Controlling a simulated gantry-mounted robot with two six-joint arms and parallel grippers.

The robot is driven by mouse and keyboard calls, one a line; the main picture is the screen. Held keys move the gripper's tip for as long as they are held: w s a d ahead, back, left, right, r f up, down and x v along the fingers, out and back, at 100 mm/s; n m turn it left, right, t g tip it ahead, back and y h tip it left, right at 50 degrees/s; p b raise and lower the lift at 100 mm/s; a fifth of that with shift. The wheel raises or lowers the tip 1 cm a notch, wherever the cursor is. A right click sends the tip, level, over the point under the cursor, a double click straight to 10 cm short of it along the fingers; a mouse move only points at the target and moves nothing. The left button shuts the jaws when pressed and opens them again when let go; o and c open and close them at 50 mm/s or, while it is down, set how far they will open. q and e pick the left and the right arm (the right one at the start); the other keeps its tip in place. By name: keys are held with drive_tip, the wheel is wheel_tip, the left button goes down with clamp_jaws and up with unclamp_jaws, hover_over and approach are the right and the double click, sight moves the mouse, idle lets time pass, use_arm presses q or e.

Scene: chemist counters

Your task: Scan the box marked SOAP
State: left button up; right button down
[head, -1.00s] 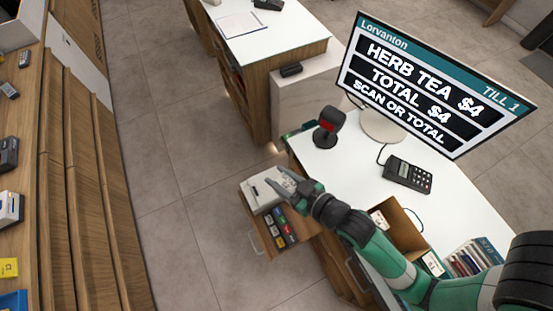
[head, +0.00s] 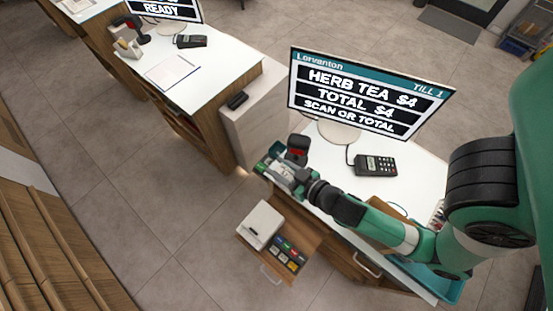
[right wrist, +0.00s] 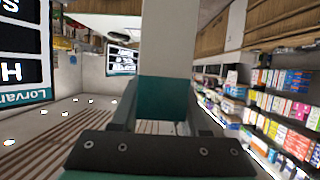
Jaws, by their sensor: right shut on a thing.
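My right gripper (head: 285,176) is over the counter's left end, close to the scanner. In the right wrist view the gripper (right wrist: 165,100) is shut on a white and teal box (right wrist: 168,45), which stands up between the fingers. No SOAP lettering can be read on the faces I see. The scanner (head: 298,147), dark with a red window, stands on the white counter just beyond the gripper; I cannot tell whether the box touches it. The till screen (head: 370,95) reads HERB TEA $4, TOTAL $4, SCAN OR TOTAL. My left gripper is not in view.
A card reader (head: 375,165) is on the counter right of the scanner. A second counter (head: 205,80) stands beyond. A teal tray (head: 450,290) is at lower right.

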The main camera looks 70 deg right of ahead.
drive_tip(key=d+f+b, duration=0.4)
drive_tip(key=f+b, duration=0.2)
drive_tip(key=f, duration=0.4)
wheel_tip(320, 180, up, 14)
drive_tip(key=a+p, duration=0.2)
drive_tip(key=p, duration=0.9)
drive_tip(key=shift+p, duration=0.4)
